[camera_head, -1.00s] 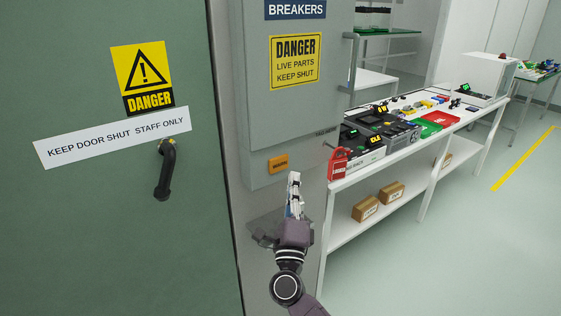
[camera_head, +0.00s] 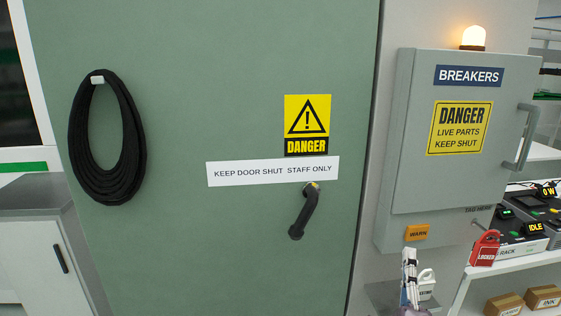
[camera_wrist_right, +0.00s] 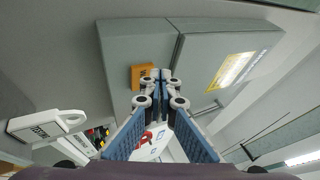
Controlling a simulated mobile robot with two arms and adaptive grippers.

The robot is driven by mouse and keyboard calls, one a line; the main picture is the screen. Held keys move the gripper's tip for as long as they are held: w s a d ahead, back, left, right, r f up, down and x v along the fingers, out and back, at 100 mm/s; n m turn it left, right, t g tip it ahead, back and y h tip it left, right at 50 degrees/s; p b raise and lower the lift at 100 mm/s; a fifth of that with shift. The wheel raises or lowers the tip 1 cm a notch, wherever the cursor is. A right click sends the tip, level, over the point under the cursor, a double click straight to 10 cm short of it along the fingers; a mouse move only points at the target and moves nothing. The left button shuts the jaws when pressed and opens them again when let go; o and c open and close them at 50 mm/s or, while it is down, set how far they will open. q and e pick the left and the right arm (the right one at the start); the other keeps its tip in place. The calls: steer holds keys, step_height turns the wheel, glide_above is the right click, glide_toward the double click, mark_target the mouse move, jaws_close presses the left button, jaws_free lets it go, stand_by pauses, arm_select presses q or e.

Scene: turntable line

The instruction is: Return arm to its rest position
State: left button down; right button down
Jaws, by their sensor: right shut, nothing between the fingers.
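In the wrist view the closed fingertips (camera_wrist_right: 160,82) point toward the grey breaker cabinet and the orange label (camera_wrist_right: 143,77). A white padlock-shaped tag (camera_head: 427,284) sits right beside the gripper in the head view. It also shows at the left in the wrist view (camera_wrist_right: 45,127), apart from the fingers. My left gripper is not in view.
The grey breaker cabinet (camera_head: 450,170) is shut, with a lit amber lamp (camera_head: 473,38) above it. A green door (camera_head: 250,240) with a black handle (camera_head: 304,212) fills the middle. A coiled black cable (camera_head: 107,190) hangs left. A red padlock (camera_head: 485,248) is by the bench at right.

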steer(key=s+a+f+n+g+y, duration=0.15)
steer(key=a+f+n+y, duration=0.25)
steer(key=a+n+y, duration=0.8)
steer(key=s+a+f+n+g+y, duration=0.2)
steer(key=s+a+f+n+g, duration=0.6)
steer(key=f, duration=0.3)
steer(key=s+d+f+n+g+h, duration=0.2)
steer(key=s+d+f+g, duration=0.15)
steer(key=s, duration=0.35)
steer(key=s+d+f+n+g+h, duration=0.1)
steer(key=s+d+f+g+h, duration=0.15)
steer(key=s+f, duration=0.4)
steer(key=s+d+f+n+g+h, duration=0.1)
steer(key=s+d+f+n+g, duration=0.15)
steer(key=s, duration=0.55)
step_height(320, 180, down, 26)
steer(key=s+f+g, duration=0.1)
steer(key=s+g, duration=0.1)
steer(key=s+d+f, duration=0.2)
steer(key=s+f, duration=0.6)
steer(key=s+d+f, duration=0.1)
steer(key=s+f, duration=0.7)
steer(key=shift+s+d+g, duration=0.35)
steer(key=shift+s+g, duration=0.05)
